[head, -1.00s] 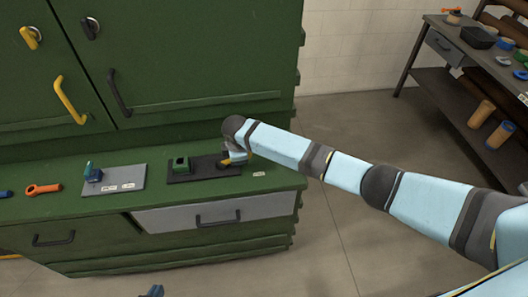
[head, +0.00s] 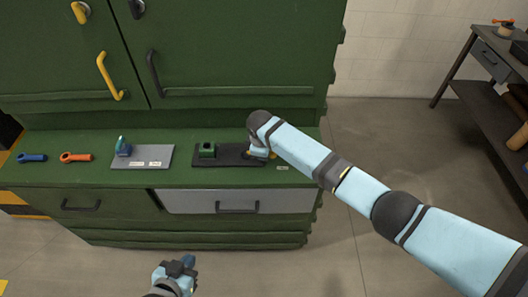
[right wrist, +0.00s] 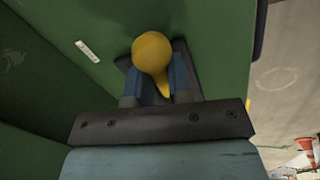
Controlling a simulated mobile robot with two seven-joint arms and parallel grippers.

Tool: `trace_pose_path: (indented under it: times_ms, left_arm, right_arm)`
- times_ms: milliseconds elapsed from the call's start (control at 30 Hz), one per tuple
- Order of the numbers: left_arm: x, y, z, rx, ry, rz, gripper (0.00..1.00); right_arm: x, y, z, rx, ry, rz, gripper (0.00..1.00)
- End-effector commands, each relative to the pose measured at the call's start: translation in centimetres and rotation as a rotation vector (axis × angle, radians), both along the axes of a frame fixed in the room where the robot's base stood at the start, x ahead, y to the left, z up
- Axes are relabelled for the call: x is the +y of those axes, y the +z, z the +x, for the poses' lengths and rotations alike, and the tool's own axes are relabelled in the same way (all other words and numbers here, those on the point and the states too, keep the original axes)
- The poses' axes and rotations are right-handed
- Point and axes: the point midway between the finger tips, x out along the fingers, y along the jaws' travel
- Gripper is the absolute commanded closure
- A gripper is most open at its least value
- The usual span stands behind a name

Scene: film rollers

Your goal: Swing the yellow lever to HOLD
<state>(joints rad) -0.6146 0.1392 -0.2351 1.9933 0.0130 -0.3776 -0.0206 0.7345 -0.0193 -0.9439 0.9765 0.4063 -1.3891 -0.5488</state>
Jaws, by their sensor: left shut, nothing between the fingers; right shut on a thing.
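The yellow lever (right wrist: 153,54) shows its round knob between the blue fingers of my right gripper (right wrist: 160,88), which is shut on it. In the head view the lever (head: 262,154) is mostly hidden by my right wrist, at the right end of a dark base plate (head: 225,161) with a green block (head: 207,149). A small pale label (head: 283,168) lies on the counter right of the plate; its text is too small to read. It also shows in the right wrist view (right wrist: 87,51). My left gripper (head: 188,262) is shut and empty, low in front of the cabinet.
A grey plate (head: 143,153) with a teal-and-blue lever (head: 123,147) and pale labels stands left on the green counter. Orange (head: 76,157) and blue (head: 32,158) handled tools lie further left. Cabinet doors with handles (head: 110,77) rise behind. A shelf unit stands far right.

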Motion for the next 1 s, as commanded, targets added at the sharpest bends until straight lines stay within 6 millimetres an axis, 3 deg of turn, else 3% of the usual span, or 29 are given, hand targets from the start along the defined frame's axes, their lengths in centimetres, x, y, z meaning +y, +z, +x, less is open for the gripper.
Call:
trace_pose_path:
  times_ms: [67,100,200,567,1000]
  left_arm:
    - [0.0,0.1,0.0,-0.001,0.0,0.0,1.0]
    - [0.0,0.1,0.0,-0.001,0.0,0.0,1.0]
    - [0.0,0.1,0.0,-0.001,0.0,0.0,1.0]
    - [0.0,0.1,0.0,-0.002,0.0,-0.001,1.0]
    - [0.0,-0.3,0.0,0.0,0.001,0.001,1.0]
  right_arm:
    - [-0.9,-0.3,0.1,0.005,-0.009,-0.015,1.0]
    - [-0.9,-0.3,0.1,0.006,-0.009,-0.015,0.72]
    - [-0.8,-0.3,0.1,0.004,-0.008,-0.012,0.56]
    - [-0.3,0.6,-0.1,0.001,-0.002,-0.003,0.56]
    - [-0.2,9.6,-1.7,0.0,-0.004,-0.003,0.56]
